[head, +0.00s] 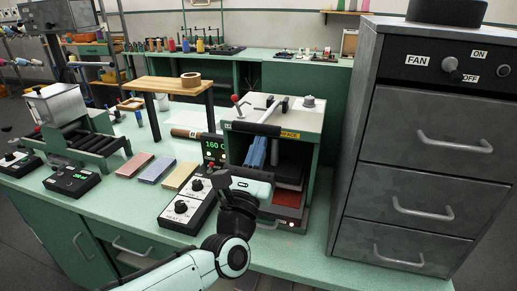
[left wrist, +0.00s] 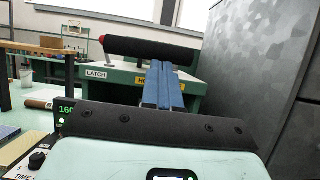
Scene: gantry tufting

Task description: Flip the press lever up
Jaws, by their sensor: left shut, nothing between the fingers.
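The press (head: 312,150) is a green open-fronted box on the bench with a pale top. Its lever has a black grip bar (head: 252,128) lying crosswise at the front top edge, on a pale arm (head: 270,111). In the left wrist view the thick black grip (left wrist: 150,50) spans above my fingertips. My left gripper (head: 262,139) is shut and empty, its blue fingers (left wrist: 163,85) together and pointing at the grip from in front and below. I cannot tell whether they touch it. My right gripper is not in view.
A red-knobbed latch (head: 236,99) stands at the press's left top. A 160 display (head: 214,148) and control box (head: 188,207) sit left of the press. A grey drawer cabinet (head: 425,140) rises close on the right. A small wooden shelf (head: 173,87) stands behind left.

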